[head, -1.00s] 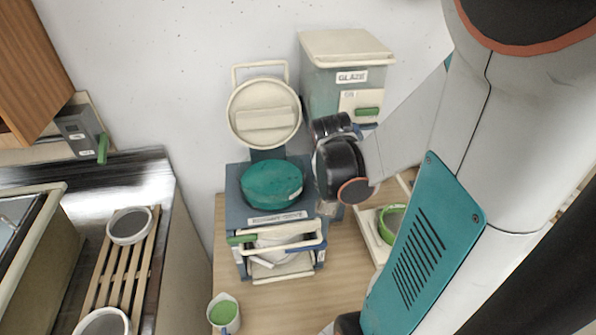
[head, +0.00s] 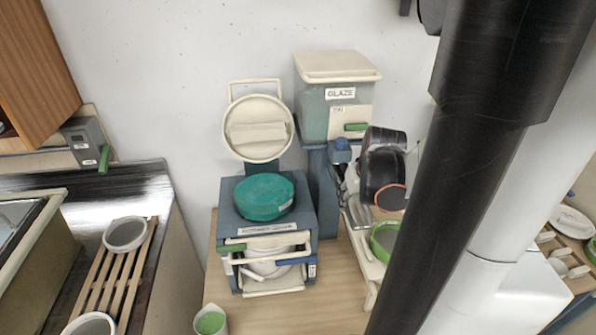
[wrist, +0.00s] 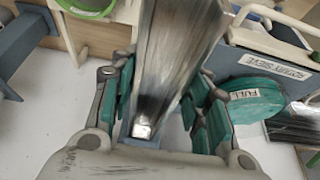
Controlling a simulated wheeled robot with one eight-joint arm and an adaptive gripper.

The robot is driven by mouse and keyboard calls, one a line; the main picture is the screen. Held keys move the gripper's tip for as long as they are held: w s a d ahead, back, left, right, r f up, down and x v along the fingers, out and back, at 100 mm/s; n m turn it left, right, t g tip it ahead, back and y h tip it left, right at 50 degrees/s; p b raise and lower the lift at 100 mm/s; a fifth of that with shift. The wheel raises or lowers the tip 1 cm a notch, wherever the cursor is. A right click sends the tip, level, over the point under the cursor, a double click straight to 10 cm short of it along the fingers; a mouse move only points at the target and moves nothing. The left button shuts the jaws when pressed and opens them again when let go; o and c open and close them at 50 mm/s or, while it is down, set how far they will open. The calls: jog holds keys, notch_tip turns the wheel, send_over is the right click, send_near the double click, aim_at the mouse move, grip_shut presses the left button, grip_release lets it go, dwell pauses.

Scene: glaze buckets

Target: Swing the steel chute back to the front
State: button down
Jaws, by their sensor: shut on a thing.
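The steel chute (wrist: 170,60) is a long shiny trough running up the middle of the wrist view. My gripper (wrist: 163,105) has its green-padded fingers on both sides of it, shut on it. In the head view the chute (head: 358,212) shows as a small grey piece below the hopper's blue post, pointing down toward the tray with the green bowl. My gripper (head: 350,185) is mostly hidden there behind my black wrist. The glaze hopper (head: 338,100) stands on the post, with a green-handled gate on its front.
The rotary sieve (head: 265,240) with its round green top (head: 264,196) stands left of the post, its round lid (head: 258,128) raised. A green-rimmed bowl (head: 384,240) is close to the chute. A green cup (head: 210,320) stands in front. My arm covers much of the right side.

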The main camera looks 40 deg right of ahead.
dwell(0.3)
jog(key=c, duration=0.9)
grip_release()
jog(key=shift+w, duration=0.1)
